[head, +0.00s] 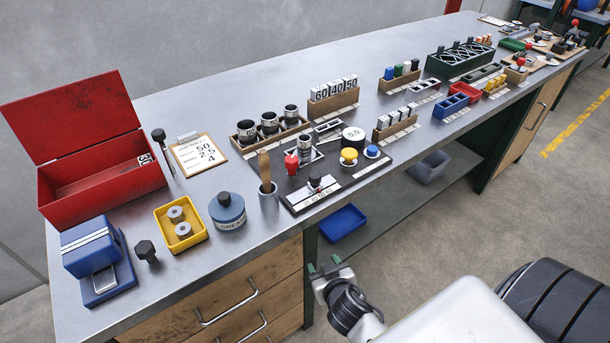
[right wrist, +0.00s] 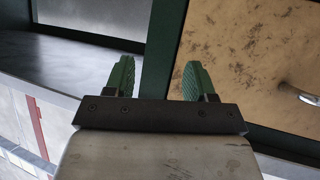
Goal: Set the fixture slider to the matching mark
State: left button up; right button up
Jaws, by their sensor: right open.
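The black fixture (head: 376,164) lies near the bench's front edge in the head view. Its slider (head: 315,182) is a dark knob with a pale part on a plate with a white scale strip. The scale marks are too small to read. A clipboard card (head: 203,155) shows 50, 2.5 and 4. My right gripper (head: 330,266) is open and empty, in front of the bench and below its top, apart from the fixture. Its green fingers also show spread apart in the right wrist view (right wrist: 158,80). My left gripper is out of view.
A blue bin (head: 342,222) sits on the lower shelf. Wooden drawers (head: 240,300) front the bench.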

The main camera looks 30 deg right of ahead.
aim_at(316, 177)
notch_tip(316, 177, up, 19)
jog(key=w+d+m+t+h, duration=0.1)
jog(key=w+m+t+h, duration=0.1)
jog(key=t, duration=0.3)
jog(key=p+x, duration=0.2)
jog(key=x, duration=0.7)
jog(key=shift+w+d+r, duration=0.2)
jog(key=shift+w+d, duration=0.05)
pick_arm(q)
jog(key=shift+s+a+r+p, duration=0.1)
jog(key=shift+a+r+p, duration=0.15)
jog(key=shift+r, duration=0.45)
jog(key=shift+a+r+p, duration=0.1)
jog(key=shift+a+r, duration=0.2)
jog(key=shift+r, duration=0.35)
pick_arm(e)
jog(key=shift+w+d+f, duration=0.1)
jog(key=shift+w+d, duration=0.1)
jog(key=shift+w, duration=0.5)
jog(key=shift+c, duration=0.3)
